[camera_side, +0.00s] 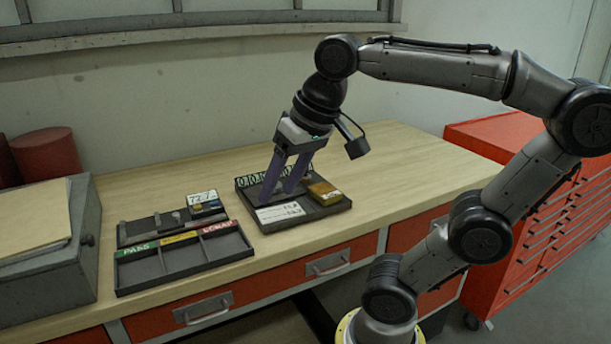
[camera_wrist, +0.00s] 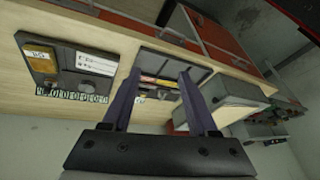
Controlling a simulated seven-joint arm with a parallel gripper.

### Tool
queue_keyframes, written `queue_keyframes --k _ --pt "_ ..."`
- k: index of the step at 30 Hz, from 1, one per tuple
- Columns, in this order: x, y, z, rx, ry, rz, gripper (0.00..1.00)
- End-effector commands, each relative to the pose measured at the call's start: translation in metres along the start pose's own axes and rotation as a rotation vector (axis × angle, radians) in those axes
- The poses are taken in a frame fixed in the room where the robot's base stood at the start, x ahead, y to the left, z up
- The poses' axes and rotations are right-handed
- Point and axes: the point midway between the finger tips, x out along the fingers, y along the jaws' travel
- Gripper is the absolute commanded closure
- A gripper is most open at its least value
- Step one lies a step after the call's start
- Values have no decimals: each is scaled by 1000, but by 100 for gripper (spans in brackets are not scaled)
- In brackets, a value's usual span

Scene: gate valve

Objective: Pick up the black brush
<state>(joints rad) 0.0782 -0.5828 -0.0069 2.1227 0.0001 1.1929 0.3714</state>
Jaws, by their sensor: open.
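I cannot pick out the black brush for certain in either view. My gripper (camera_side: 279,193) is open and empty, with its purple fingers tilted down over the dark tray with a numbered strip (camera_side: 332,208). The fingers hide part of that tray in the side view. In the wrist view my gripper (camera_wrist: 160,74) points toward the three-compartment tray, and the numbered tray (camera_wrist: 62,88) lies to its left. Small dark and grey pieces (camera_side: 150,226) lie on a dark rack behind the three-compartment tray; their shapes are too small to name.
The three-compartment tray (camera_side: 185,262) has green, yellow and red labels, and its compartments look empty. A brown-yellow block (camera_side: 324,191) and white cards (camera_side: 280,212) are on the numbered tray. A grey box (camera_side: 50,262) stands at left. The bench right of the numbered tray is clear.

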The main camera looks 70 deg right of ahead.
Motion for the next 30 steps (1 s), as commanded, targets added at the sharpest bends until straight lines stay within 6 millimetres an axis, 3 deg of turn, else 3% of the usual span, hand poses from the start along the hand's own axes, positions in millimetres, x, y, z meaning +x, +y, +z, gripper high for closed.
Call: queue_keyframes --k 1,8,14,18,24,27,30 --pt "-8 1 -23 80 -10 22 40" --pt "-25 28 -120 458 -63 130 40" --pt "-15 88 -194 765 -102 223 40" --pt "4 151 -231 959 -131 283 40" --pt "41 253 -250 1162 -172 345 40" --pt "59 292 -244 1230 -199 365 40" --pt "71 317 -232 1277 -233 380 40"
